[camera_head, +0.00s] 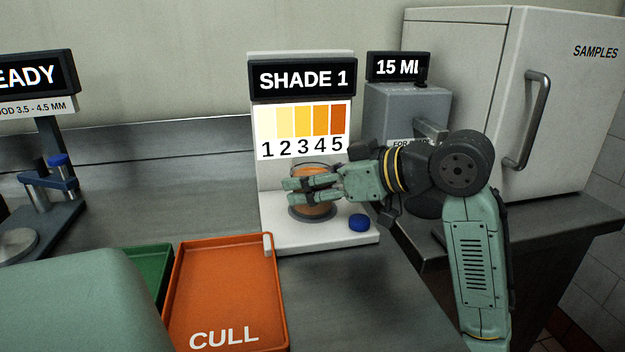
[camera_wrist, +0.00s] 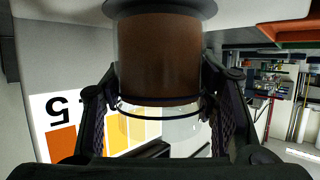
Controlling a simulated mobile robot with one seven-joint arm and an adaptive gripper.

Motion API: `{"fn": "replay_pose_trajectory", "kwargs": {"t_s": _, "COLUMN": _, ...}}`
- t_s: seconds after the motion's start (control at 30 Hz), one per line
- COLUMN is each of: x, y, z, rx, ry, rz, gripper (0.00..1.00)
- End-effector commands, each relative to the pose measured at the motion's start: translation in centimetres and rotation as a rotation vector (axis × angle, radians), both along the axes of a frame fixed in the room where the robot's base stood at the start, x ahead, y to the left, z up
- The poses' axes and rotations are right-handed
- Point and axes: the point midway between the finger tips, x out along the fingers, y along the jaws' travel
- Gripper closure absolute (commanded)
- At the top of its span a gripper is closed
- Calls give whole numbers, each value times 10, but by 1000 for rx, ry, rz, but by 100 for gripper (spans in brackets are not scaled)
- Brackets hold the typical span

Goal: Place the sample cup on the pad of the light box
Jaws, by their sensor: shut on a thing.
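The sample cup (camera_head: 318,200) is a clear cup with orange-brown contents. It is upright between the fingers of my gripper (camera_head: 311,190), at the light box (camera_head: 270,185). The wrist view also shows the cup (camera_wrist: 160,60), with my gripper's fingers (camera_wrist: 158,108) on both sides of it. My gripper is shut on it. The round dark pad (camera_head: 312,217) is directly under the cup, and the two look touching or nearly so; I cannot tell if the cup's full weight rests there. The light box reads "SHADE 1" above a chart of shades numbered 1 to 5.
A blue button (camera_head: 359,222) sits on the light box base, right of the pad. An orange CULL tray (camera_head: 222,300) and a green tray (camera_head: 152,272) lie in front to the left. A grey "15 ML" dispenser (camera_head: 400,108) and a white SAMPLES fridge (camera_head: 480,100) stand to the right.

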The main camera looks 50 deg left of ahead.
Motion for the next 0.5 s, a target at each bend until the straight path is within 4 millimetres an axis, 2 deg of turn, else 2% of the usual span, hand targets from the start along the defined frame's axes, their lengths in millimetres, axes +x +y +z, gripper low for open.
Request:
{"fn": "replay_pose_trajectory", "kwargs": {"t_s": 0.2, "x": 0, "y": 0, "z": -5, "rx": 1, "ry": 0, "rz": 0, "gripper": 87}}
{"fn": "replay_pose_trajectory", "kwargs": {"t_s": 0.23, "x": 0, "y": 0, "z": -4, "rx": 0, "ry": 0, "rz": 0, "gripper": 45}}
{"fn": "replay_pose_trajectory", "kwargs": {"t_s": 0.5, "x": 0, "y": 0, "z": -4, "rx": -1, "ry": 1, "rz": 0, "gripper": 27}}
